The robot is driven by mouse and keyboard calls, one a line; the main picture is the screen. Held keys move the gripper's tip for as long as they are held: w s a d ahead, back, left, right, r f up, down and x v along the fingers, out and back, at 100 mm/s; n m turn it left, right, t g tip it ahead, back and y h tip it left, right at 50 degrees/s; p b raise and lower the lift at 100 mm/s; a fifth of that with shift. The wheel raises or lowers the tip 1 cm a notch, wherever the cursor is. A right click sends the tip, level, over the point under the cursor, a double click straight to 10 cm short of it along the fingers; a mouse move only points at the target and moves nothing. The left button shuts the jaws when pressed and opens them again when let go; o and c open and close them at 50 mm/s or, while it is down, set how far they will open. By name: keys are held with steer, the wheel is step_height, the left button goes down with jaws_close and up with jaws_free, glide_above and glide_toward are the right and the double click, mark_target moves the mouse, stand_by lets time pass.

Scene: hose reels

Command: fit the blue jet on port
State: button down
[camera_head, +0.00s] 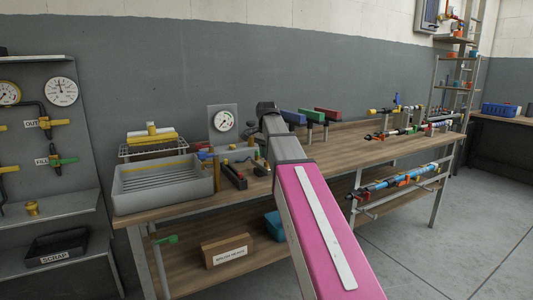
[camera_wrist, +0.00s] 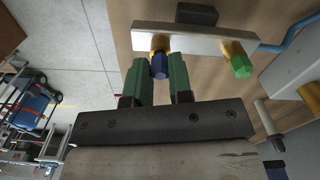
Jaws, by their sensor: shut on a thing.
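The blue jet (camera_wrist: 159,67) is a small dark-blue faceted piece between the green fingertips of my gripper (camera_wrist: 158,77) in the wrist view. My gripper is shut on it. The jet is at the brass port (camera_wrist: 159,43) on a pale bar, lined up with it and seeming to touch; I cannot tell whether it is seated. A second brass port (camera_wrist: 231,47) on the same bar carries a green jet (camera_wrist: 240,66). In the head view my arm hides the gripper and the blue jet.
The wooden bench (camera_head: 345,151) runs along the wall. A grey tray (camera_head: 160,190) stands at its left end. Blue, green and red-topped items stand behind my arm. A light-blue hose (camera_wrist: 290,35) runs near the green jet's port.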

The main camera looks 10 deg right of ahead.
steer(key=shift+f, duration=0.45)
steer(key=c, duration=0.9)
jaws_free()
steer(key=shift+c, duration=0.2)
steer(key=shift+r, duration=0.1)
step_height(320, 180, up, 11)
steer(key=shift+f, duration=0.2)
